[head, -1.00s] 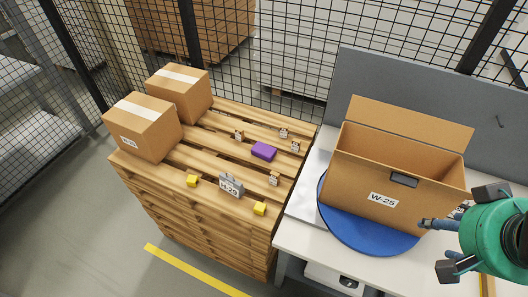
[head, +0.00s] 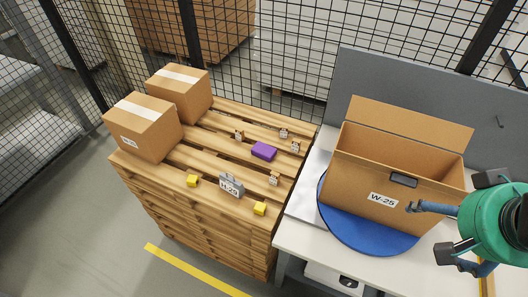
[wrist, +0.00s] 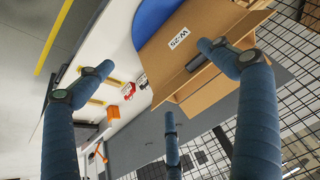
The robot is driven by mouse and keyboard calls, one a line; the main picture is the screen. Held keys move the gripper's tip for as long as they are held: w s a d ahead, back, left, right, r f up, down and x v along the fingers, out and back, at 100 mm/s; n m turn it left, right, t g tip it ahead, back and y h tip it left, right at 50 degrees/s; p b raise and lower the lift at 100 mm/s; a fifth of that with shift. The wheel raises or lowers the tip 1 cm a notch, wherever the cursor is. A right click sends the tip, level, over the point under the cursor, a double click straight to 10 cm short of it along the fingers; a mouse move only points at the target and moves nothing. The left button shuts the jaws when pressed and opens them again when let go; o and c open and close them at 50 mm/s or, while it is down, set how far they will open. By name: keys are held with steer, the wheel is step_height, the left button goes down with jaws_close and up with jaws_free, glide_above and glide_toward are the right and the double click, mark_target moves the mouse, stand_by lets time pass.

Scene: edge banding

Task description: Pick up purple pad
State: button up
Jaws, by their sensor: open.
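The purple pad (head: 264,151) lies flat on top of the wooden pallet stack (head: 215,152), right of its middle. It shows only in the head view. My gripper (head: 428,228) is at the right edge of the head view, in front of the open cardboard box W-25, well to the right of the pad. In the wrist view my gripper's fingers (wrist: 155,75) are spread wide with nothing between them.
The open box W-25 (head: 352,187) stands on a blue turntable (head: 347,236) on the white table. Two closed boxes (head: 143,137) stand at the pallet's left. Yellow cubes (head: 192,181), small blocks (head: 239,134) and a grey H-29 sign (head: 231,185) surround the pad. Black mesh fencing runs behind.

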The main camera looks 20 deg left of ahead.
steer(key=w+a+r+m+g+p, duration=0.1)
steer(key=w+a+r+m, duration=0.15)
steer(key=w, duration=0.25)
steer(key=w+a+r+m, duration=0.1)
steer(key=w+a, duration=0.2)
steer(key=w, duration=0.2)
steer(key=w+a+f+m+g+p, duration=0.1)
steer(key=w+a+f+m+p, duration=0.15)
steer(key=w+a, duration=0.65)
steer(key=w+a+f+m+g+p, duration=0.1)
steer(key=w+a+f+m, duration=0.25)
steer(key=w+a, duration=0.55)
steer(key=w+a+f+m+g+p, duration=0.1)
steer(key=w+a+f+m, duration=0.2)
steer(key=a+f, duration=0.9)
steer(key=w+a+f+m+g+p, duration=0.1)
steer(key=a+f+m, duration=0.5)
steer(key=a+f, duration=0.7)
steer(key=w+a+p, duration=0.1)
steer(key=w+a, duration=0.1)
steer(key=a, duration=0.3)
steer(key=shift+w, duration=0.2)
steer(key=shift+f, duration=0.15)
glide_above(262, 151)
steer(key=shift+f, duration=4.2)
steer(key=shift+f, duration=0.15)
